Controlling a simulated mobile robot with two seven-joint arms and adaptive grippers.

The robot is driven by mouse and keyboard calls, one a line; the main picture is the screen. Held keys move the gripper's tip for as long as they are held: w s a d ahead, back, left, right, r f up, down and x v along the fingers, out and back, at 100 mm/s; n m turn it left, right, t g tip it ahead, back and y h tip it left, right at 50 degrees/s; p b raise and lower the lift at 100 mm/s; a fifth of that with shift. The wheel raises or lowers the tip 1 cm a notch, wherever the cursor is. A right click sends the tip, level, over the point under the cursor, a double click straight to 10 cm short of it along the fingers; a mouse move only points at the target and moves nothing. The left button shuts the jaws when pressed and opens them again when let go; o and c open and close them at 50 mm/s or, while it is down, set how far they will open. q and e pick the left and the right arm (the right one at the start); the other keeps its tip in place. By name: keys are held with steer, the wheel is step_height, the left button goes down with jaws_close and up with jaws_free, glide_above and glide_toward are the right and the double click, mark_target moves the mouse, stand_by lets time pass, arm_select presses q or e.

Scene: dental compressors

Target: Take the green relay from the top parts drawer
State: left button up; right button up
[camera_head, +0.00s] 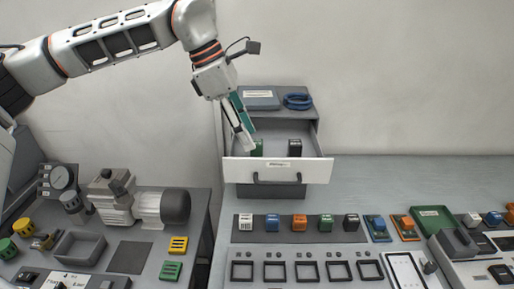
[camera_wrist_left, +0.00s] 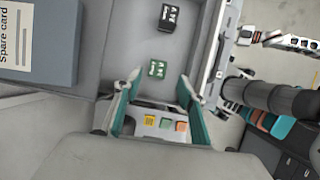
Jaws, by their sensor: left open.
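The top parts drawer (camera_head: 235,170) is pulled open, its pale front facing me. The green relay (camera_head: 257,147) stands inside it, toward the left. It also shows in the left wrist view (camera_wrist_left: 158,69), just ahead of the fingertips. A black relay (camera_head: 294,147) stands apart from it to the right, and it appears at the top of the wrist view (camera_wrist_left: 170,17). My left gripper (camera_head: 247,138) points down at the drawer's left part, open and empty. In the wrist view its teal fingers (camera_wrist_left: 159,82) are spread wide on either side of the green relay's line. My right gripper is out of view.
A grey case (camera_head: 261,99) and a blue coil (camera_head: 298,101) lie on the cabinet top behind the drawer. Several relays, including a blue one (camera_head: 272,222), stand in a row on the bench in front. A compressor (camera_head: 145,205) sits at the left.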

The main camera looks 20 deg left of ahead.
mark_target(255, 142)
arm_select(q)
steer(key=shift+w+x, duration=0.15)
steer(key=shift+x, duration=1.05)
steer(key=shift+w+x, duration=0.15)
steer(key=shift+x, duration=1.05)
steer(key=c, duration=1.1)
steer(key=shift+r, duration=0.1)
jaws_close()
steer(key=shift+r, duration=0.1)
